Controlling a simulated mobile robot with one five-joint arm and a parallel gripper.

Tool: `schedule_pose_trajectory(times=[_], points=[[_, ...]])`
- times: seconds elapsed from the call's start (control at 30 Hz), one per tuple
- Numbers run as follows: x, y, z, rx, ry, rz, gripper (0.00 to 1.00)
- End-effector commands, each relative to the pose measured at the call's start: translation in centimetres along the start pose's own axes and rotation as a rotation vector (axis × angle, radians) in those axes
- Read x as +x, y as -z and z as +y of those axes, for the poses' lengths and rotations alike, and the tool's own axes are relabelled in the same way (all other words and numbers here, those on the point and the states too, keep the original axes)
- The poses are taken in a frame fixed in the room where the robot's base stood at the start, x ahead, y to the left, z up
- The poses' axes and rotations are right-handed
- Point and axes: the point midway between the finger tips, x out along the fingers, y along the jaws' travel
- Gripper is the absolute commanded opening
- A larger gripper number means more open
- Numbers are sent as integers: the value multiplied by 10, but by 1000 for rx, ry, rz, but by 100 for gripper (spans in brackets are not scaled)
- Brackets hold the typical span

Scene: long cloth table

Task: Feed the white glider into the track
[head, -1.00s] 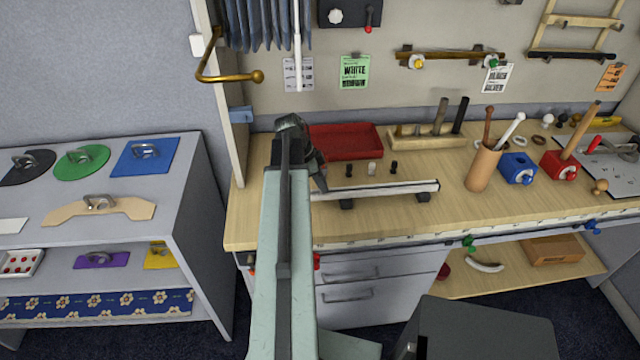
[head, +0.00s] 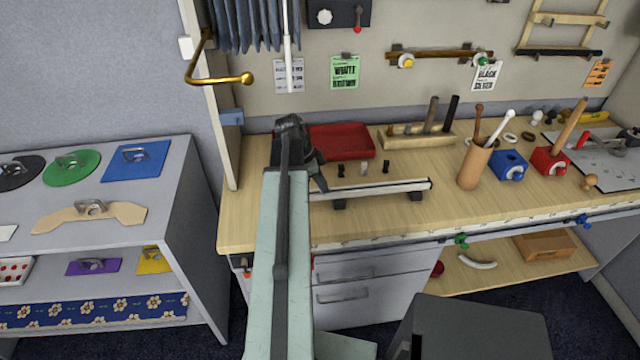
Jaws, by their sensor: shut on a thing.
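The track (head: 375,188) is a long pale rail with dark ends, raised on two dark feet on the wooden table (head: 480,215). Its left end is hidden behind my arm. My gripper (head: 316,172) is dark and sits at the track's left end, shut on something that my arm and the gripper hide. I cannot tell its colour, or whether it touches the track. Behind the track stand small pieces in a row: a black one (head: 341,169), a pale, whitish one (head: 364,168) and another black one (head: 386,166).
A red tray (head: 340,140) lies behind my gripper, with a wooden block holding dark pegs (head: 415,138) beside it. A brown cup with sticks (head: 474,166) and a blue box (head: 508,163) stand right of the track. A brass hook (head: 220,78) juts out at upper left.

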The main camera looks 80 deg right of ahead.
Motion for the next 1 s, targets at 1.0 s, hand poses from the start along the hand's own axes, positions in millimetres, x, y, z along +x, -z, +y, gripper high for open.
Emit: schedule_pose_trajectory(times=[1.0], points=[[10, 24, 0, 0, -1, 0, 0]])
